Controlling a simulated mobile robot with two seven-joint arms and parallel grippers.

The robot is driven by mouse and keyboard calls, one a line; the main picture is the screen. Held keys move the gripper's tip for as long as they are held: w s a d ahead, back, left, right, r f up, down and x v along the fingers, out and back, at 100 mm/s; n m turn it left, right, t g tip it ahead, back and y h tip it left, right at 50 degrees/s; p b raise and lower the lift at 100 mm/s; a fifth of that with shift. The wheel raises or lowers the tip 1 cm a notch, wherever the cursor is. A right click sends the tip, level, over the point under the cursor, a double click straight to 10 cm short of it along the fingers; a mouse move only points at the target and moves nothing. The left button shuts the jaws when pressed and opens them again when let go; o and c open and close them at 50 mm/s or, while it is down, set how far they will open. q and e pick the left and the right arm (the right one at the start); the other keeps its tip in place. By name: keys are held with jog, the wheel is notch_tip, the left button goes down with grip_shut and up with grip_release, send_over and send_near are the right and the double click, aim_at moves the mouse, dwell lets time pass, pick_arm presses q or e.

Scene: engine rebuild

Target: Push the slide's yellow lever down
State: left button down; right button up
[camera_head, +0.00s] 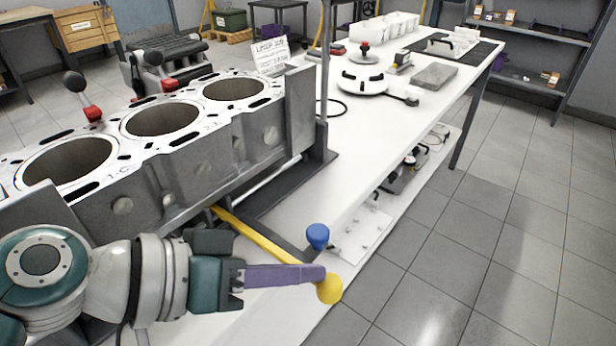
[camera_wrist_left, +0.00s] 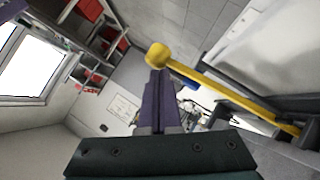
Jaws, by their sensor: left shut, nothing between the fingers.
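The yellow lever (camera_head: 258,238) runs from under the engine block out toward the lower right and ends in a round yellow knob (camera_head: 330,290). My left gripper (camera_head: 318,273) comes in from the left with its purple fingers shut and empty. In the head view its tips overlap the upper left of the knob. In the left wrist view the knob (camera_wrist_left: 157,55) shows just beyond the fingertips (camera_wrist_left: 155,76), and the lever's bar (camera_wrist_left: 235,97) slopes away to the lower right. I cannot tell whether the fingers touch the knob. My right gripper is not in view.
A blue knob (camera_head: 318,236) on a dark lever stands just above the yellow one. The engine block (camera_head: 200,150) fills the left, with red-and-black clamps behind it. The white bench (camera_head: 365,140) carries parts farther back. Open floor (camera_head: 480,240) lies to the right.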

pick_arm(q)
jog(key=shift+m+t+y, duration=0.5)
jog(key=shift+m+y, duration=0.2)
jog(key=shift+y, duration=0.2)
jog(key=f+b, duration=0.2)
jog(key=f, duration=0.3)
jog(key=shift+s+d+f+b, duration=0.15)
jog(key=shift+s+f+b, duration=0.1)
jog(key=shift+b, duration=0.15)
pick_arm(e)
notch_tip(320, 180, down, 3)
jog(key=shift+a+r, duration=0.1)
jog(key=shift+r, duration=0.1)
